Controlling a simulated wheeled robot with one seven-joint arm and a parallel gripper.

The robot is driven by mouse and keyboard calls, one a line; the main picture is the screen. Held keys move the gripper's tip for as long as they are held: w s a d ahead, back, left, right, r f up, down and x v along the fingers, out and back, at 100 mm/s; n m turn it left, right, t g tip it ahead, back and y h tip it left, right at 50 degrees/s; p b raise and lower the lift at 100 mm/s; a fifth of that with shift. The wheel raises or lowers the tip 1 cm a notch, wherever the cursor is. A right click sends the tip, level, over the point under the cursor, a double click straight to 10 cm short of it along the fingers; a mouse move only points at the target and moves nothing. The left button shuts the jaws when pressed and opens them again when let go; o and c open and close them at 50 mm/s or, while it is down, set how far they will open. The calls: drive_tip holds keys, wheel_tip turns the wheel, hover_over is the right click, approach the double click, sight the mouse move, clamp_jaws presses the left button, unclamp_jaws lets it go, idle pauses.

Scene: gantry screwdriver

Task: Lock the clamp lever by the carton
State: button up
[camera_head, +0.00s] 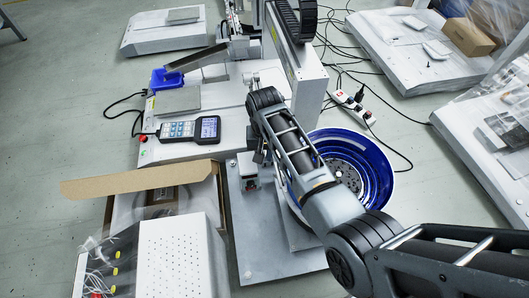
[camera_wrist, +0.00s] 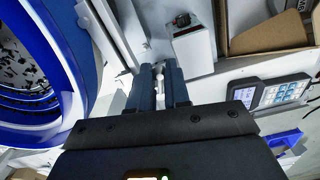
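The open brown carton (camera_head: 150,182) lies left of my arm in the head view; its edge also shows at the upper right of the wrist view (camera_wrist: 268,36). My gripper (camera_wrist: 161,70) points down between the carton and the blue bowl. Its two dark fingers stand a narrow gap apart. A small pale, metallic piece (camera_wrist: 158,76) shows in that gap; it may be the clamp lever, but I cannot tell whether both fingers touch it. In the head view my arm mostly hides the fingertips and this piece.
A pale block with a dark and red top (camera_wrist: 193,41) stands just beside the fingertips, on the carton side. The blue-rimmed bowl (camera_head: 372,150) is right of my arm. A handheld controller (camera_head: 208,129) and a blue bin (camera_head: 166,79) sit further back. The tall gantry frame (camera_head: 305,75) stands behind.

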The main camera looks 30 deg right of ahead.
clamp_jaws()
drive_tip(key=shift+r, duration=0.1)
drive_tip(key=shift+s+d+r+n+p, duration=0.2)
drive_tip(key=shift+n+p, duration=0.3)
drive_tip(key=shift+p, duration=0.65)
drive_tip(key=shift+d+f+n+p, duration=0.3)
drive_tip(key=shift+n+p, duration=0.2)
drive_tip(key=shift+n, duration=0.3)
drive_tip(key=shift+o, duration=1.9)
unclamp_jaws()
